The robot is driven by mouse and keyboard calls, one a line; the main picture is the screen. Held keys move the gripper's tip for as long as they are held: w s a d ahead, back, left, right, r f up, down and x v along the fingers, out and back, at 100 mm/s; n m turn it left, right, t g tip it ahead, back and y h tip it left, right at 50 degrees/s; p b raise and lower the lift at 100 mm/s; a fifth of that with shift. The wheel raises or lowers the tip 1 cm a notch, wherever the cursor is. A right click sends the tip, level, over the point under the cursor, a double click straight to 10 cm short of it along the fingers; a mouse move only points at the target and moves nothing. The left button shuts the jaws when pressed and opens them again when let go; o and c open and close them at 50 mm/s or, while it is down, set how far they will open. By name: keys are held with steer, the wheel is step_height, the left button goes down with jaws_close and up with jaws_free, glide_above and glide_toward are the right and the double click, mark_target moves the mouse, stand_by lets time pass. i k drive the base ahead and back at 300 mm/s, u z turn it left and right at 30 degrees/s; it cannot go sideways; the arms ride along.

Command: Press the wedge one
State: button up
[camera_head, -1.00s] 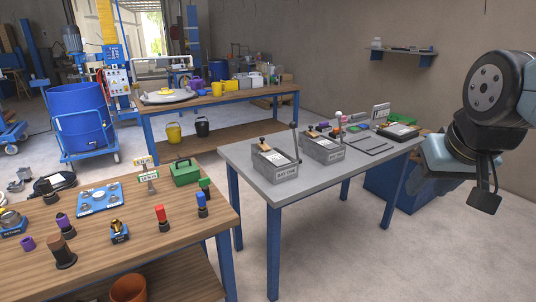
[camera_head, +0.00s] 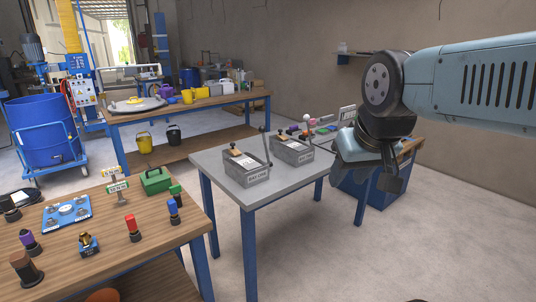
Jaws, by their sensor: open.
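Two grey sloped-looking boxes sit on the grey table (camera_head: 222,189). The nearer box (camera_head: 248,172) has a white card, a wooden-topped part and a dark lever at its back right. The farther box (camera_head: 292,153) is similar, up and to the right. Their front labels are too small to read, and I cannot tell which is the wedge one. My gripper (camera_head: 385,182) hangs from the arm at the right, pointing down, apart from both boxes. It is open, with no object seen in it. It hides the right part of the grey table.
A wooden table (camera_head: 150,236) at front left holds a green case (camera_head: 155,181), a blue plate (camera_head: 67,210) and several coloured-top pieces. A blue drum (camera_head: 45,130) stands at far left. A long back bench (camera_head: 190,104) holds containers. Floor between tables is open.

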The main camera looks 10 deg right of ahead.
mark_target(233, 150)
steer(key=u, duration=0.05)
steer(key=i, duration=1.65)
steer(key=z, duration=0.1)
